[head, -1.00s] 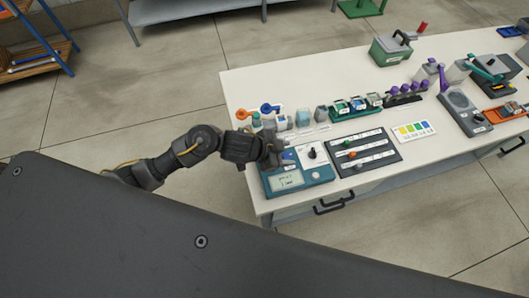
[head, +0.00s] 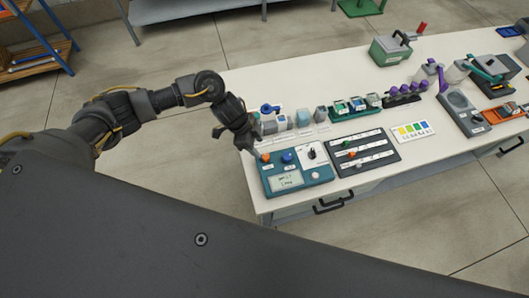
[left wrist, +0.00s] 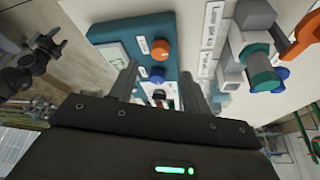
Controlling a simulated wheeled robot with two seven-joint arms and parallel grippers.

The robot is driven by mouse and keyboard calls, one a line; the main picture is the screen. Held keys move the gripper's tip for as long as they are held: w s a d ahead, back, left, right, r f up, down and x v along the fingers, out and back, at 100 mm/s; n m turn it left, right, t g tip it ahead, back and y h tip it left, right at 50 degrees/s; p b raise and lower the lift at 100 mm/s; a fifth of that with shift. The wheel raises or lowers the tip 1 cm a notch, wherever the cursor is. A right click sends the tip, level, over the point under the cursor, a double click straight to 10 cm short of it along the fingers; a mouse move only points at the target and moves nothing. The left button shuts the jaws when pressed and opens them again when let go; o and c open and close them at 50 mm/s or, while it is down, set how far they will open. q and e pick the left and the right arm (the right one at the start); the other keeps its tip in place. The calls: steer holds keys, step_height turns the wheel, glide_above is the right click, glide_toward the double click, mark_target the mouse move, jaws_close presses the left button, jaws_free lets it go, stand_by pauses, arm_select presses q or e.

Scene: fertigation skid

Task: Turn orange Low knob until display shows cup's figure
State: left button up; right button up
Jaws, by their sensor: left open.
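The orange knob (head: 265,157) sits at the back left of a teal meter box (head: 296,185). It also shows in the left wrist view (left wrist: 160,50), just beyond my fingertips. A blue knob (head: 287,157) is beside it and shows between my fingers in the left wrist view (left wrist: 157,75). The lit display (head: 286,181) has dark writing too small to read surely. My left gripper (head: 251,150) is open and empty, close above and beside the orange knob; I see no contact.
A dark panel with sliders (head: 364,154) lies right of the meter box. A colour chart (head: 413,132) and a green rack (head: 355,106) are farther right. A blue-handled valve (head: 270,109) stands close behind my gripper.

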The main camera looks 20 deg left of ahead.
mark_target(266, 155)
arm_select(q)
steer(key=x, duration=0.6)
steer(key=shift+w+d+f+p, duration=0.1)
steer(key=shift+d+f+p, duration=0.1)
steer(key=shift+f+p, duration=0.1)
steer(key=c, duration=1)
steer(key=m+b, duration=0.1)
steer(key=m, duration=0.1)
steer(key=m+g+b, duration=0.1)
steer(key=m+b, duration=0.1)
steer(key=shift+w+f, duration=0.15)
steer(key=shift+w, duration=0.1)
steer(key=m+g+b, duration=0.1)
steer(key=m+b, duration=0.3)
steer(key=b, duration=0.1)
steer(key=shift+w+g+y, duration=0.1)
steer(key=shift+g+y, duration=0.2)
steer(key=shift+g, duration=0.1)
steer(key=shift+d+m+g+y+b, duration=0.1)
steer(key=shift+m+g+y+b, duration=0.35)
steer(key=shift+m+b, duration=1.1)
steer(key=shift+r+m+p, duration=0.3)
steer(key=shift+m, duration=0.15)
